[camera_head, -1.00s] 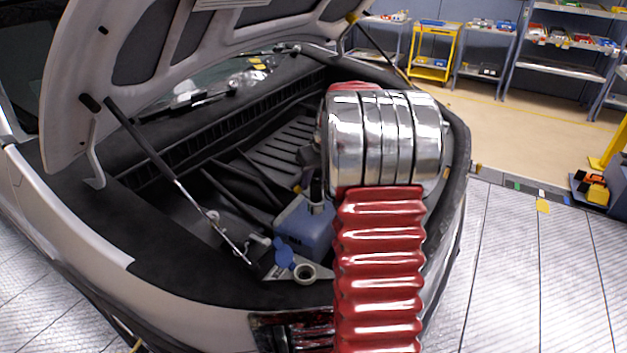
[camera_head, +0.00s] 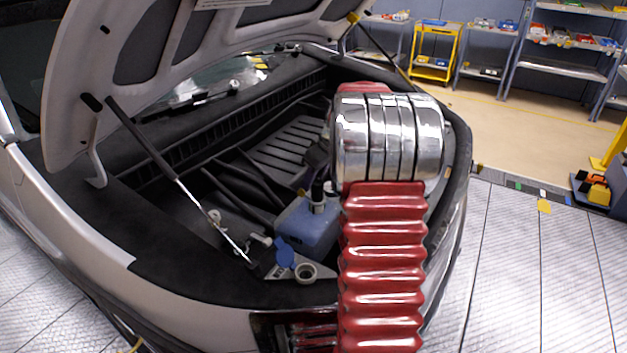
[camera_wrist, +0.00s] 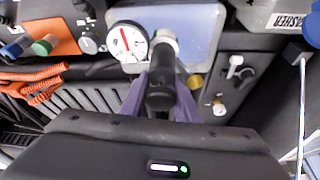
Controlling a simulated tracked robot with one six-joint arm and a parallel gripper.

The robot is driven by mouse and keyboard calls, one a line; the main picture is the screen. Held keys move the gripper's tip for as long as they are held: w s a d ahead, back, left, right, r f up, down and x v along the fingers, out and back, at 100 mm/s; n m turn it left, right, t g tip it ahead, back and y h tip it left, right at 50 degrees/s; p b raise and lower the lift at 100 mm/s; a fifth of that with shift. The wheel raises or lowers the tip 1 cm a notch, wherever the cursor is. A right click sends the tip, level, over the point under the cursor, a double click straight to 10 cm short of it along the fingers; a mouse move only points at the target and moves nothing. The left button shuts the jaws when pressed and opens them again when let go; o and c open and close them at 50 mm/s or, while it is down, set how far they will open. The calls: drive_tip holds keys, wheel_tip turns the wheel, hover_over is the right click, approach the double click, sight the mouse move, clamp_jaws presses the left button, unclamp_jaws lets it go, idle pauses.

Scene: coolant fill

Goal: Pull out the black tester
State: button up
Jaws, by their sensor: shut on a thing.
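The black tester (camera_wrist: 160,84) stands between the two purple fingers of my gripper (camera_wrist: 161,100) in the wrist view, and the gripper is shut on it. A round white gauge with a red needle (camera_wrist: 127,42) shows beside its far end. That end meets the pale neck of the bluish coolant tank (camera_wrist: 198,20); how deep it sits is hidden. In the head view a dark upright part of the tester (camera_head: 317,192) shows above the tank (camera_head: 306,228), just left of my arm. My gripper is hidden behind my arm there.
A blue cap (camera_head: 285,251) and an open round filler neck (camera_head: 305,272) lie in front of the tank. The hood (camera_head: 130,60) is raised on a strut (camera_head: 165,165). Orange cables (camera_wrist: 40,82) run at the left of the wrist view.

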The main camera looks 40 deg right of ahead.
drive_tip(key=shift+n+y, duration=0.3)
drive_tip(key=shift+n, duration=0.5)
drive_tip(key=n, duration=0.1)
drive_tip(key=n+y, duration=0.1)
drive_tip(key=n, duration=0.1)
drive_tip(key=shift+s+a+g, duration=0.15)
drive_tip(key=shift+a+g, duration=0.05)
drive_tip(key=shift+g, duration=0.1)
drive_tip(key=shift+r, duration=0.45)
drive_tip(key=shift+r, duration=2.25)
